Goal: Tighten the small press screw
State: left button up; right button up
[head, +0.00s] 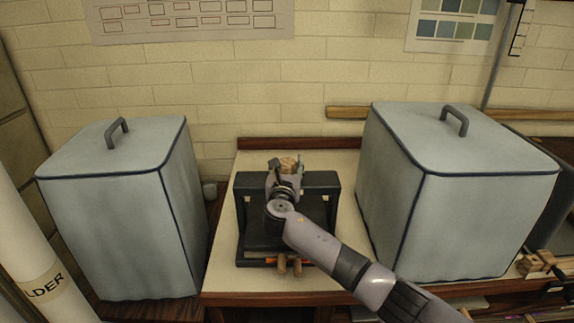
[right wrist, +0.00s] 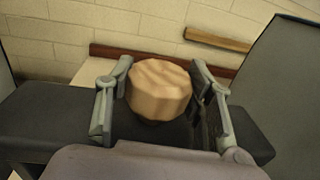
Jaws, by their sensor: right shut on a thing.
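The small press (head: 244,222) is a dark frame with a crossbar, standing on the table between two grey-blue covered boxes. Its screw has a tan, lobed wooden knob (right wrist: 159,90) on top of the crossbar, and the knob also shows in the head view (head: 289,163). My right gripper (right wrist: 162,82) is at the knob, with one finger on each side of it, shut on it. In the head view my right gripper (head: 286,168) and wrist cover much of the press's middle, so the screw's shaft is hidden. My left gripper is not in view.
A large covered box (head: 115,220) stands to the left and another (head: 465,200) close to the right of the press. A wall is behind.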

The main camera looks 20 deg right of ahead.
jog(key=shift+m+g+h, duration=0.4)
jog(key=shift+m+h, duration=0.2)
jog(key=shift+h, duration=0.2)
jog(key=shift+h, duration=0.3)
jog(key=o, duration=1.2)
jog(key=v, duration=1.2)
